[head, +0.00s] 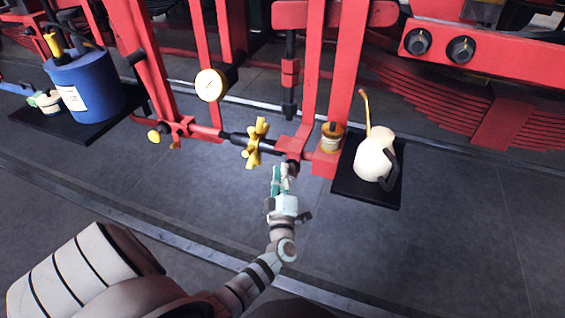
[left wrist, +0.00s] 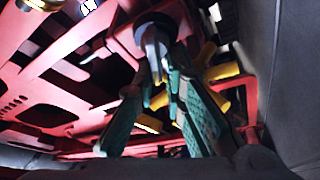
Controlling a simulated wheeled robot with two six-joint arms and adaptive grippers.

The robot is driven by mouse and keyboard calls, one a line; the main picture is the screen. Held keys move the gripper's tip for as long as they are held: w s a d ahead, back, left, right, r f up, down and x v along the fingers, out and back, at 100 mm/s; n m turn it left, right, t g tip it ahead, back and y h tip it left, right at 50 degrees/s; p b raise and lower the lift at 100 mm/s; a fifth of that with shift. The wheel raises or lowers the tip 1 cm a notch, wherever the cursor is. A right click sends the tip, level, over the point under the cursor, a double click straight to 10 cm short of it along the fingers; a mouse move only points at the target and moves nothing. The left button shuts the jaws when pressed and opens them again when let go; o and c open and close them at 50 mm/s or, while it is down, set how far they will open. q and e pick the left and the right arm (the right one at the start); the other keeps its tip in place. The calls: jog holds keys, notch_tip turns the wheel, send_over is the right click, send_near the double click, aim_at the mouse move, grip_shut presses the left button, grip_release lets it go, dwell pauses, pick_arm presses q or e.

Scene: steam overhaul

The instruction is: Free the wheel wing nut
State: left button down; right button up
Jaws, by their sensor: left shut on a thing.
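My left gripper (head: 280,180) is raised to the underside of the red frame, just right of the yellow spoked handwheel (head: 256,143). In the left wrist view its teal fingers (left wrist: 164,75) close in on a small grey part (left wrist: 154,45) under a round red fitting (left wrist: 128,38). The gripper is shut on this grey part; the fingers hide much of it, and I cannot tell its full shape or whether it is the wing nut. The yellow handwheel also shows behind the fingers in the left wrist view (left wrist: 222,72). My right gripper is not in view.
A white oil can (head: 375,158) with a yellow spout stands on a black shelf (head: 367,192) at right. A blue canister (head: 88,88) stands on another black shelf (head: 85,130) at left. A round gauge (head: 210,85) hangs between red bars. Grey floor lies open in front.

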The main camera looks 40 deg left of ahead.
pick_arm(q)
jog(key=n+g+p, duration=0.1)
jog(key=n+p, duration=0.1)
jog(key=n+h+p, duration=0.1)
jog(key=n, duration=0.2)
jog(key=n+g+p, duration=0.1)
jog(key=n+p, duration=0.1)
jog(key=n, duration=0.1)
jog(key=shift+w+r+g+h+p, duration=0.15)
jog(key=shift+w+g+h+p, duration=0.1)
jog(key=shift+g+h+p, duration=0.1)
jog(key=shift+n+p, duration=0.35)
jog(key=shift+n, duration=0.35)
jog(key=shift+a+f, duration=0.1)
jog(key=shift+f, duration=0.1)
jog(key=c, duration=1.8)
grip_release()
jog(key=shift+o, duration=0.2)
jog(key=shift+s+f, duration=0.1)
jog(key=shift+f, duration=0.15)
